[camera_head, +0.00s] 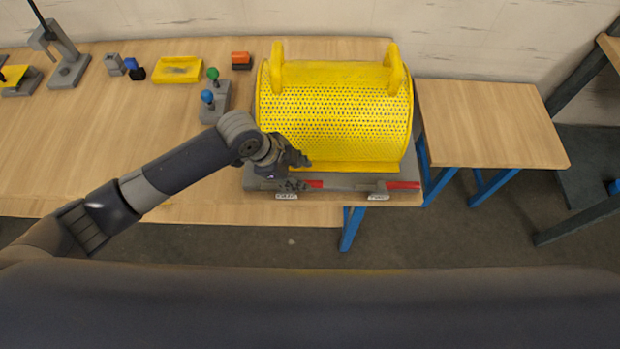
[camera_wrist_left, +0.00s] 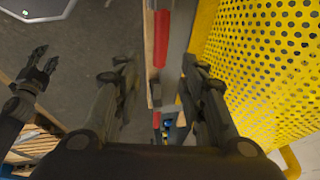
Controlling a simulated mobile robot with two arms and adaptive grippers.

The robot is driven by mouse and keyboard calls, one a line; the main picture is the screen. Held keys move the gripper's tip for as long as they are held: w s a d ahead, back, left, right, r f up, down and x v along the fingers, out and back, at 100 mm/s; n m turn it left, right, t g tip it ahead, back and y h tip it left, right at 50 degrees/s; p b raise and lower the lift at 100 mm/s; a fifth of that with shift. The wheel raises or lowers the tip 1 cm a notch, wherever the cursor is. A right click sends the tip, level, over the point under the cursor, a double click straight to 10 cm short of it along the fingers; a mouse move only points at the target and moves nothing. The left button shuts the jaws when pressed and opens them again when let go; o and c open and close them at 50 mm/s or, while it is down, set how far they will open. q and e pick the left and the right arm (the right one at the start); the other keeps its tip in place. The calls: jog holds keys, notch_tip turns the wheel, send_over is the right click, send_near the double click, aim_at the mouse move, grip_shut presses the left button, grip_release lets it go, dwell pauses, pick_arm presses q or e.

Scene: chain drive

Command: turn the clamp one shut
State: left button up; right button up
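The left clamp with its red handle (camera_head: 313,184) sits on the front edge of the grey base, below the yellow perforated guard (camera_head: 338,120). A second clamp with a red handle (camera_head: 403,185) sits at the base's right end. Both handles lie flat in the head view. The labels below them are too small to read. My left gripper (camera_head: 297,162) is above the left clamp. In the left wrist view its fingers (camera_wrist_left: 158,75) are apart with nothing held; a red handle (camera_wrist_left: 160,40) shows beyond the gap between them. My right gripper (camera_wrist_left: 42,68) shows at the left, fingers apart and empty.
The guard stands close behind my left gripper, with two yellow handles on top. A post with green and blue knobs (camera_head: 213,95) stands left of it. A yellow tray (camera_head: 178,69) lies further back. A small side table (camera_head: 490,125) at the right is bare.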

aim_at(312, 183)
pick_arm(q)
jog(key=shift+p+x, duration=0.6)
jog(key=shift+x, duration=3.2)
grip_shut()
